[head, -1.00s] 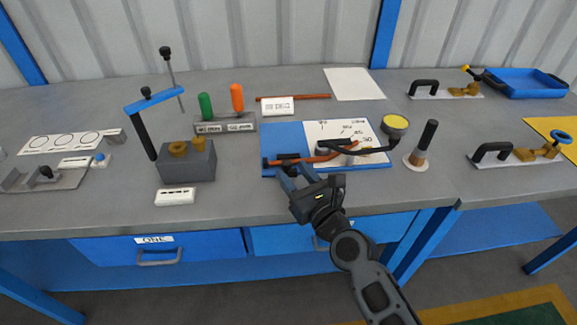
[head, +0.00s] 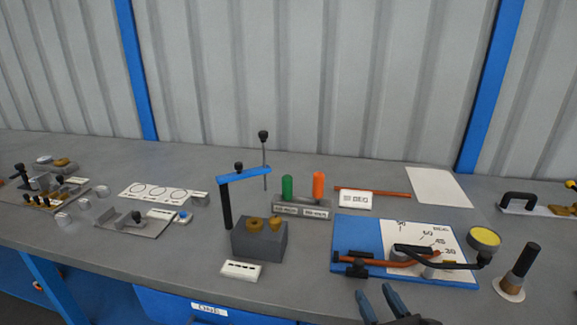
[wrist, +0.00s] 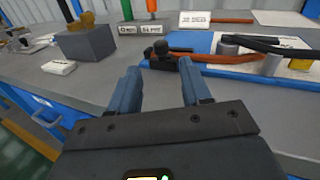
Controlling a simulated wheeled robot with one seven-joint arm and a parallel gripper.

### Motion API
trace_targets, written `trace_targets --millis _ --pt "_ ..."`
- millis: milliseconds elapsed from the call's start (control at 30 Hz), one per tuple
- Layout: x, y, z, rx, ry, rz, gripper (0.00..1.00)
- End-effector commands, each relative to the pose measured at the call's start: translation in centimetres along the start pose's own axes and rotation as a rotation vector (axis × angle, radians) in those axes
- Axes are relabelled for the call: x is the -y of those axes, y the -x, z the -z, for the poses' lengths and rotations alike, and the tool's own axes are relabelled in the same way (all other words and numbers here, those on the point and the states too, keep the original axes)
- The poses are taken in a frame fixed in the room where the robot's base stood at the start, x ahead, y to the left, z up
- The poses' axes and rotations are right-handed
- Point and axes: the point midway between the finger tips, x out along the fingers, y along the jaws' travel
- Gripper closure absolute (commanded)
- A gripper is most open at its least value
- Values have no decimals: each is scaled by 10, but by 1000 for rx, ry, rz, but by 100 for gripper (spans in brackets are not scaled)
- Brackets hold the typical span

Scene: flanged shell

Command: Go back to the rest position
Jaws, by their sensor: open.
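My gripper (head: 380,303) shows at the bottom edge of the head view, in front of the blue board. In the wrist view my gripper (wrist: 161,88) has its two blue fingers apart with nothing between them. The blue board (head: 350,230) carries a white angle chart (head: 415,232), an orange-red rod (head: 372,260) and a black-handled lever (head: 450,262). In the wrist view the black clamp end of the rod (wrist: 165,58) lies just beyond the fingertips, apart from them. Most of my arm is out of the head view.
A grey block with a blue-armed post (head: 260,240) stands left of the board. A rack (head: 300,208) holds green and orange handles. A yellow-topped gauge (head: 484,238) and a black-handled peg (head: 518,268) stand right. The bench front edge (wrist: 30,88) is near my gripper.

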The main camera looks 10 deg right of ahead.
Motion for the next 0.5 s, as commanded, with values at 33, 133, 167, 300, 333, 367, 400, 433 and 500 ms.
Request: trace_targets --millis 33,133,167,300,333,367,400,433,500 --pt "-2 14 7 -17 64 4 52" --pt "-5 50 20 -54 283 13 52" --pt "-6 62 23 -68 364 16 52" --pt "-9 125 32 -129 776 8 52" --pt "-10 138 33 -142 866 2 52" --pt "-10 151 33 -153 955 -3 52" --pt "-11 168 32 -167 1075 -13 52" --pt "-11 180 32 -177 1164 -23 52" --pt "-12 209 27 -198 1374 -49 52"
